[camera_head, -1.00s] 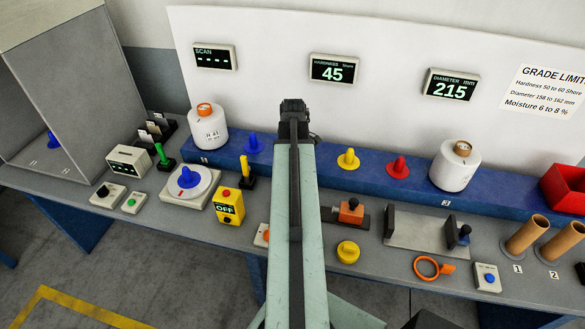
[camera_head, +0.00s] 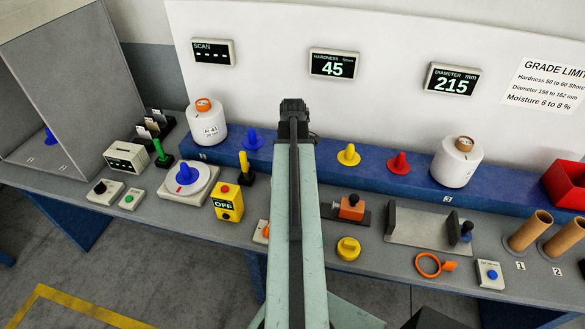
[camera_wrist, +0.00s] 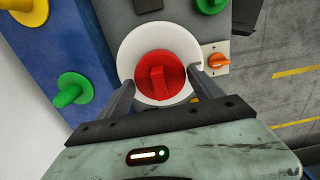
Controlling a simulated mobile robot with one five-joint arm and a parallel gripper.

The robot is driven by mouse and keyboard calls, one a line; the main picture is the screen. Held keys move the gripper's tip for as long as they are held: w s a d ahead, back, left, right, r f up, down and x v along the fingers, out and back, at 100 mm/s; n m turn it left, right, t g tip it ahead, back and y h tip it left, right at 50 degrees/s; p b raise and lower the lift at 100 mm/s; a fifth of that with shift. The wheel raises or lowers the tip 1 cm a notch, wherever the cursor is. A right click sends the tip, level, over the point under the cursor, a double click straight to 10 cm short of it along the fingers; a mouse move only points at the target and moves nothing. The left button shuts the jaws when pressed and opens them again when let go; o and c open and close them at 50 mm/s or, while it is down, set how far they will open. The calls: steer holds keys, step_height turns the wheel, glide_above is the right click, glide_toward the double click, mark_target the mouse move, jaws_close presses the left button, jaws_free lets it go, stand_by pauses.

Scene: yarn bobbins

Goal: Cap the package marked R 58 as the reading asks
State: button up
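In the wrist view, a white round package (camera_wrist: 126,58) with a red cap (camera_wrist: 176,68) on its top is below my gripper (camera_wrist: 160,84). The cap's raised handle is between my open fingers, which stand apart on either side of it. No label on this package shows. In the head view, my arm hides it and the gripper. Another white package with an orange top and a label reading like 41 (camera_head: 205,123) stands at left. A white package with a brown top (camera_head: 457,164) stands at right. Loose blue (camera_head: 252,140), yellow (camera_head: 349,155) and red (camera_head: 398,163) caps sit on the blue ledge.
Wall displays read hardness 45 (camera_head: 334,65) and diameter 215 (camera_head: 452,80); the scan display (camera_head: 212,53) shows dashes. A grade limits sheet (camera_head: 545,85) hangs at right. A green cap (camera_wrist: 72,90) and an orange switch (camera_wrist: 216,62) flank the package in the wrist view.

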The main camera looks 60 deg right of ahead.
steer(key=shift+o, duration=1.4)
steer(key=shift+r, duration=0.15)
step_height(320, 180, up, 8)
steer(key=p, duration=0.8)
steer(key=shift+f, duration=0.2)
